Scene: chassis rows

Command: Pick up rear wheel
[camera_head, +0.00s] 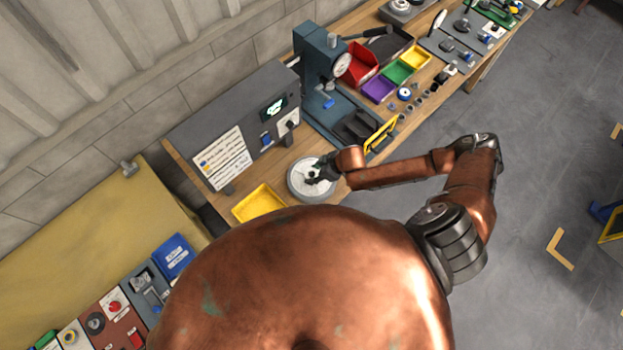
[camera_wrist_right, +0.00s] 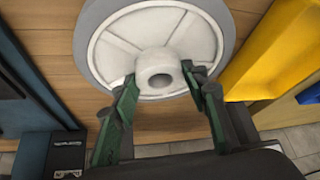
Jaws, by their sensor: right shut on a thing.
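The rear wheel (camera_head: 298,178) is a white disc with a grey rim, at the front edge of the wooden bench in the head view. In the right wrist view the wheel (camera_wrist_right: 110,55) fills the upper middle, with its raised round hub facing the camera. My right gripper (camera_head: 318,174) reaches over the wheel. In the wrist view its two green fingers (camera_wrist_right: 160,82) are shut on the hub, one on each side. Whether the wheel touches the bench top is hard to tell. My left gripper is not in view.
A yellow tray (camera_head: 259,203) lies close beside the wheel. A grey control box (camera_head: 240,125) stands behind it. A dark blue press (camera_head: 325,80) and red (camera_head: 360,66), purple (camera_head: 379,89) and green (camera_head: 398,72) bins are farther along the bench. The floor (camera_head: 540,130) at right is open.

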